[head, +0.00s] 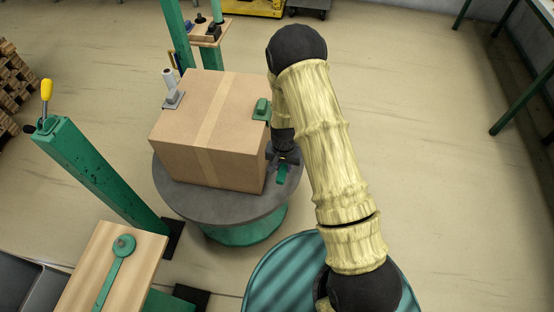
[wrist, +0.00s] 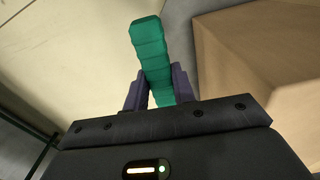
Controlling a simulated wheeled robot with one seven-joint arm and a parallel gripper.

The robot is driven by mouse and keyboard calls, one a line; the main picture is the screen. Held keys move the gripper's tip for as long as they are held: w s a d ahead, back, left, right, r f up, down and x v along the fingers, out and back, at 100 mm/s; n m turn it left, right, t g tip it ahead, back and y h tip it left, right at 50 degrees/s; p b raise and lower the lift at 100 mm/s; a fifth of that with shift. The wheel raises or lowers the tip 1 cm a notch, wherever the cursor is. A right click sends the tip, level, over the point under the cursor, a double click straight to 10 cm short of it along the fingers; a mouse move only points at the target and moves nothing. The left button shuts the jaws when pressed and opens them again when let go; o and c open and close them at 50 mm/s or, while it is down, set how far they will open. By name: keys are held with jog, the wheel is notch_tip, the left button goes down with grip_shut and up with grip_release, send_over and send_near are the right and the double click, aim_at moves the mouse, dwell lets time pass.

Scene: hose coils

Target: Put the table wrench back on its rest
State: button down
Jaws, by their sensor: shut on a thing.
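My gripper (head: 284,160) is at the right edge of the grey round table (head: 190,192), close beside the cardboard box (head: 205,130). In the wrist view my gripper (wrist: 160,92) is shut on a green ridged handle-like piece (wrist: 150,45), which sticks out beyond the fingers. A bit of this green piece (head: 283,175) shows in the head view just below the gripper. Its far end and what it joins are hidden. A green wrench-shaped thing with a round head (head: 121,258) lies on a wooden board (head: 95,280) at lower left; I cannot tell if it is a tool or a marking.
A green post with a yellow-knobbed lever (head: 100,170) stands left of the round table. A teal ribbed round thing (head: 285,280) is at the front. Open floor (head: 450,200) lies to the right.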

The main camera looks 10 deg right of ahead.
jog(key=d+r+n, duration=0.1)
jog(key=d+n, duration=0.3)
jog(key=d, duration=0.2)
jog(key=shift+s+d, duration=0.3)
